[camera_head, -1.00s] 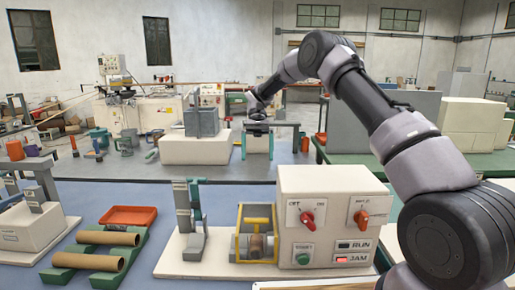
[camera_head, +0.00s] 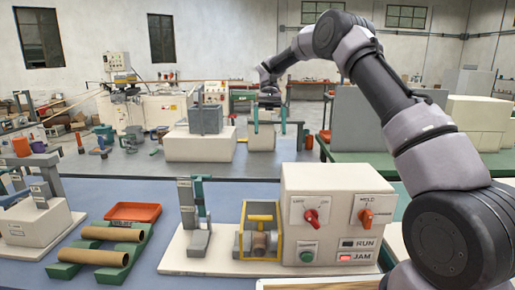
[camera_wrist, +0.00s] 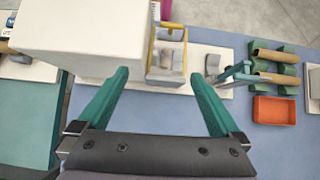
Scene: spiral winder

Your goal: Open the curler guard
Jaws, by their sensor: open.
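The curler guard is a yellow frame (camera_head: 257,230) on the winder's pale base, left of the cream control box (camera_head: 331,181). It stands around a brown roll (camera_head: 259,243). The yellow frame also shows in the wrist view (camera_wrist: 154,52), beyond my fingertips, and looks closed, though this is hard to tell. My gripper (camera_head: 269,132) has two teal fingers spread wide and empty. It hangs in the air behind the winder, apart from the guard. In the wrist view my gripper (camera_wrist: 160,75) has the control box ahead on the left.
The control box has red and orange knobs, a green button and a lit red JAM lamp (camera_head: 345,258). Left of the guard stands a grey and teal upright (camera_head: 194,215). Cardboard tubes (camera_head: 112,233) lie on green cradles by an orange tray (camera_head: 133,212). The blue tabletop behind is clear.

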